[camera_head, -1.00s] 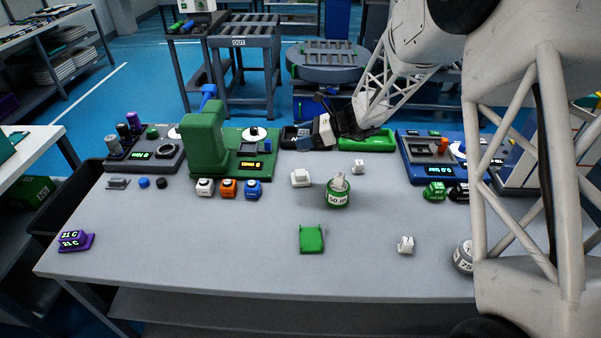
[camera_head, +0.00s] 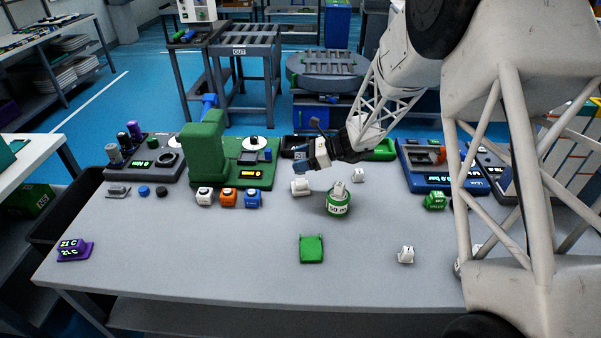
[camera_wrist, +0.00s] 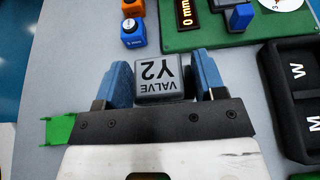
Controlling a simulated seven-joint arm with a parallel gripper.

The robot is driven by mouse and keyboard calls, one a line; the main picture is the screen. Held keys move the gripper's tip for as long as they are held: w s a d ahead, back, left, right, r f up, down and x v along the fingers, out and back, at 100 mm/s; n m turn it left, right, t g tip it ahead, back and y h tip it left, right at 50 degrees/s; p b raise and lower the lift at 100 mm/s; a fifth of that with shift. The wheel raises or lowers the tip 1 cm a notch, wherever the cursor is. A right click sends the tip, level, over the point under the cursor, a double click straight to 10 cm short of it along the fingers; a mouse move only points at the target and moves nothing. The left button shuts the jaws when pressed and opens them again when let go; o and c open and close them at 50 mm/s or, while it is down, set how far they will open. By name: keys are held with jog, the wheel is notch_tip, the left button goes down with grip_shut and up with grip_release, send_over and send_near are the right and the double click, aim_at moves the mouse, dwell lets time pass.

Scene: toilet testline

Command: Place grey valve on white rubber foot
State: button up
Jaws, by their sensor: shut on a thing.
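In the head view my gripper (camera_head: 305,161) is above the table's back middle, and I cannot make out the valve there. A small white piece (camera_head: 300,187) stands on the table just below my gripper. Other white pieces stand to the right (camera_head: 358,175) and near the front (camera_head: 405,254). I cannot tell which white piece is the rubber foot. The wrist view shows no white piece on the table.
A green 50-marked weight (camera_head: 338,207) with a pale piece on top stands right of my gripper. White, orange and blue (camera_head: 252,198) blocks stand to the left, before a green press (camera_head: 205,150). A green tray (camera_head: 311,249) lies in front. The front left-middle table is clear.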

aim_at(300, 181)
jog(key=shift+f, duration=0.6)
jog(key=shift+f, duration=1.9)
jog(key=shift+f, duration=0.15)
jog(key=o, duration=1)
jog(key=v, duration=1.2)
jog(key=shift+d, duration=0.1)
